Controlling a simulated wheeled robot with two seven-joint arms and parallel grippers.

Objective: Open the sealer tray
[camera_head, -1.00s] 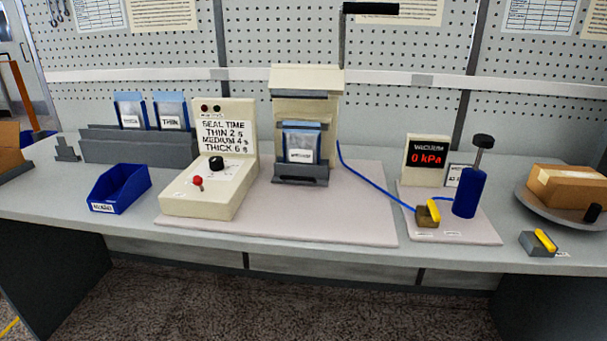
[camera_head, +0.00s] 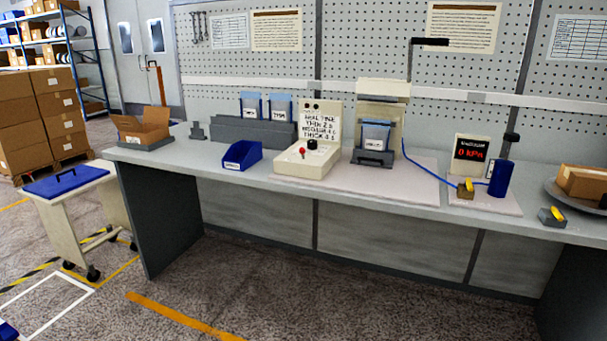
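The sealer (camera_head: 384,91) is a cream upright machine on a pale board at the middle of the bench, with a raised black-handled lever (camera_head: 429,42) above it. A dark grey tray (camera_head: 373,159) sits at its front foot. A clear blue-edged pouch (camera_head: 375,136) with a white label stands upright in or against that tray. I cannot tell from here whether the tray is open or closed. Beside it on the left is a cream control box (camera_head: 322,125) with seal times, a black knob and a red-topped lever. Neither of my grippers is in view.
A blue bin (camera_head: 241,155) and a grey rack (camera_head: 240,133) with pouches stand left of the control box. A vacuum display (camera_head: 470,150) and blue cylinder (camera_head: 500,178) stand right. A blue-topped cart (camera_head: 66,182) is at left. The floor before the bench is clear.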

